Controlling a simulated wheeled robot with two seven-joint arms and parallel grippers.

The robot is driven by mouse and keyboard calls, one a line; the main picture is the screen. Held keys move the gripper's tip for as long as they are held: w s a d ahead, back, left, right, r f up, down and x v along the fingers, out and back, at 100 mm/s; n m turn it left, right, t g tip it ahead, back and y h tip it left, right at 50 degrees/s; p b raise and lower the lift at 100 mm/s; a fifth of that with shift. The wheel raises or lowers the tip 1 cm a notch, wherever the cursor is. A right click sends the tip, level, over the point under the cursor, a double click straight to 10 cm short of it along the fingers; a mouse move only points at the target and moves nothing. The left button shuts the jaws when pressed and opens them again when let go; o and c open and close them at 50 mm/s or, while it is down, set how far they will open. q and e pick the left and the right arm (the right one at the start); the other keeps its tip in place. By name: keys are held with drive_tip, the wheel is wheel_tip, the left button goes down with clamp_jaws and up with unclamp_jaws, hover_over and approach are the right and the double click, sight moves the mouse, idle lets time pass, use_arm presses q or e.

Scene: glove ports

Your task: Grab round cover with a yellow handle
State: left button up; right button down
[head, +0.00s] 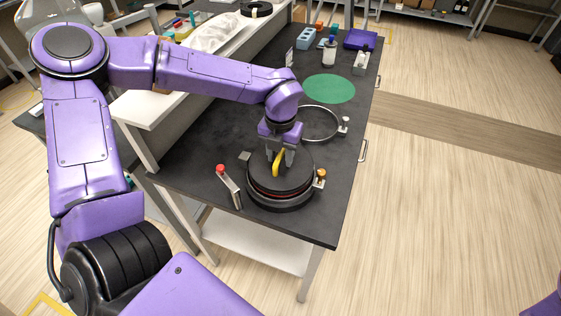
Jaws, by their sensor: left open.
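The round black cover (297,178) sits on a round base on the dark bench, with a thin red line around its edge. Its yellow handle (278,163) stands up near the middle. My left gripper (279,157) points down at the handle, with its grey fingers open around or right beside it. I cannot tell whether the fingers touch the handle. My right gripper is not in view; only a bit of purple shows at the lower right corner.
A red-topped lever (228,186) stands left of the cover and an orange-knobbed clamp (320,178) right of it. A metal ring (337,124) and a green disc (330,89) lie behind. Bottles and a blue tray (360,39) stand at the bench's far end.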

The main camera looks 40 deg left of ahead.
use_arm(q)
drive_tip(key=shift+s, duration=0.1)
drive_tip(key=shift+c, duration=1.3)
drive_tip(key=c, duration=0.5)
